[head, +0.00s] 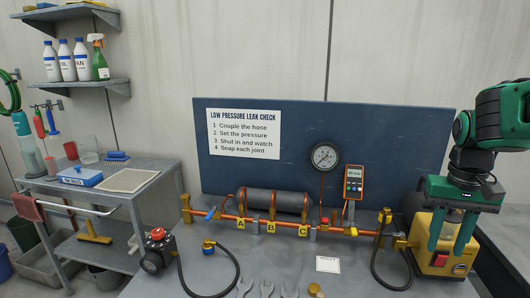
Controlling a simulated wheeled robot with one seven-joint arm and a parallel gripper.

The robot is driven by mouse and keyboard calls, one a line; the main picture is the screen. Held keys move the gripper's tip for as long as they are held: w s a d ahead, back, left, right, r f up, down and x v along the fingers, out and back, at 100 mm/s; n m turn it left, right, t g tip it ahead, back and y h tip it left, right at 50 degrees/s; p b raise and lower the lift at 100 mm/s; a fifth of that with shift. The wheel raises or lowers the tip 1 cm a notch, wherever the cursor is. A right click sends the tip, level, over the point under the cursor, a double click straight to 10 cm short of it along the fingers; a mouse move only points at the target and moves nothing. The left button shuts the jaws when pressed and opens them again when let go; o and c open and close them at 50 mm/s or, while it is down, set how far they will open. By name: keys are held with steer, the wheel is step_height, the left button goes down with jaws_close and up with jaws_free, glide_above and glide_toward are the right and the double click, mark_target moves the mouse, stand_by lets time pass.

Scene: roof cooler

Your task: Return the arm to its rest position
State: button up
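My gripper (450,248) is at the right edge of the head view, green with a dark wrist above it. It points down, with its two fingers apart and nothing seen held between them. It hangs in front of the yellow pump box (425,262) and hides part of it; I cannot tell whether it touches the box. My green and black arm enters from the right edge.
The bench holds a copper pipe rig with a grey cylinder (276,201), a gauge (325,156), an orange meter (354,182), a regulator (156,250), hoses and several wrenches (267,289). A dark blue backboard (400,135) stands behind. A side cart (60,190) is left.

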steer(key=s+f+m, duration=0.1)
steer(key=s+f, duration=0.1)
steer(key=s, duration=0.6)
steer(key=s+d+f, duration=0.1)
steer(key=s+f, duration=0.2)
steer(key=s, duration=0.6)
steer(key=shift+s+f+m+y, duration=0.15)
steer(key=shift+m+y, duration=0.15)
steer(key=shift+m, duration=0.1)
steer(key=shift+w+f, duration=0.25)
steer(key=shift+w, duration=0.4)
